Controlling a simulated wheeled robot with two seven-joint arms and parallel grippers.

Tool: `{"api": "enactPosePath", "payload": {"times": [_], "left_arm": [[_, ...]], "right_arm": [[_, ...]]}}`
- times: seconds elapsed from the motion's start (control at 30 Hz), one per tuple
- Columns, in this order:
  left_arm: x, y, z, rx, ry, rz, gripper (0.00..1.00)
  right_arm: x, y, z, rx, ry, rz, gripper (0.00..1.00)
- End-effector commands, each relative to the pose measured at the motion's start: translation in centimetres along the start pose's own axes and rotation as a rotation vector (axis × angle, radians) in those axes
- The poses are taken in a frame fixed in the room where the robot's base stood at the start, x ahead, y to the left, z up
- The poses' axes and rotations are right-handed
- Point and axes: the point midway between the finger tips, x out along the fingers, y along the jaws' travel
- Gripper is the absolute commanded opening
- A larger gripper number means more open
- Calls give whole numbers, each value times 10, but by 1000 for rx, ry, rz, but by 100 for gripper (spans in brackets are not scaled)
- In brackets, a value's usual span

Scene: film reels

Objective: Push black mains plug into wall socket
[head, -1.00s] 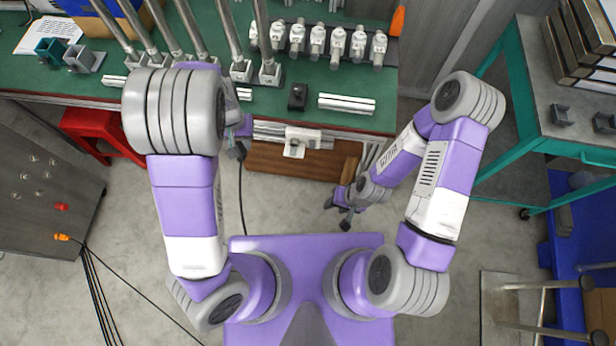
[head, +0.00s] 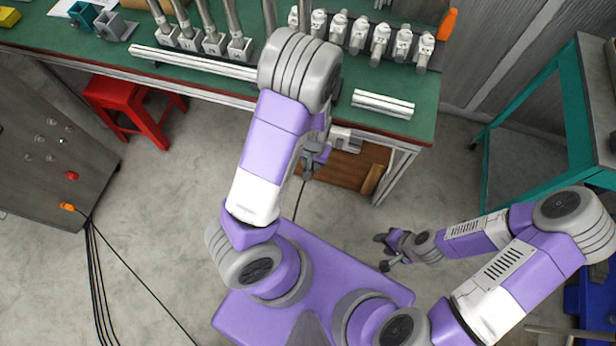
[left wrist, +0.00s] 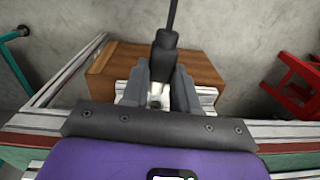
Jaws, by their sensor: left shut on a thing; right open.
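The black mains plug (left wrist: 165,60) is between the fingers of my left gripper (left wrist: 160,88) in the left wrist view, its cable (left wrist: 172,20) running away at the top. My left gripper (head: 316,158) is shut on it, low in front of the bench edge in the head view, where the plug is hard to make out. My right gripper (head: 388,252) is open and empty above the floor. I cannot pick out a wall socket with certainty. A white fitting (head: 345,140) sits on the bench's front rail, close beyond my left gripper.
The green bench (head: 200,85) holds metal posts, clamps and rails (head: 383,104). A wooden box (head: 345,175) is under it. A red stool (head: 125,95) stands left, near a grey cabinet (head: 45,135) with an orange plug (head: 67,207) and cables. A teal-framed table (head: 540,100) stands right. Floor between is clear.

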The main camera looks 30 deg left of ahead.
Motion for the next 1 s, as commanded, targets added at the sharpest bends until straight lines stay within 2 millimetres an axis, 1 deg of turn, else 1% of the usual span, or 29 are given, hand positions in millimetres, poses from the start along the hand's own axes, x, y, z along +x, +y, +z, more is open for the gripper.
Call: {"api": "enactPosePath", "payload": {"times": [0.03, 0.1, 0.23, 0.37, 0.47, 1.0], "left_arm": [[26, -2, 7, -20, -5, 5, 0], [44, -4, 14, -38, -3, 12, 0], [62, -4, 22, -60, 1, 23, 0], [66, -4, 22, -68, 5, 28, 0], [65, -5, 16, -69, 8, 28, 0], [65, -9, -46, -68, 7, 27, 0]], "right_arm": [[16, 6, -1, 0, 0, 0, 43], [25, 10, -1, 0, 0, 0, 43], [34, 13, -2, 0, 1, 0, 43], [35, 13, -2, 0, 1, 0, 43], [34, 13, -2, 0, 1, 0, 43], [37, 14, -2, 0, 1, 0, 43]]}}
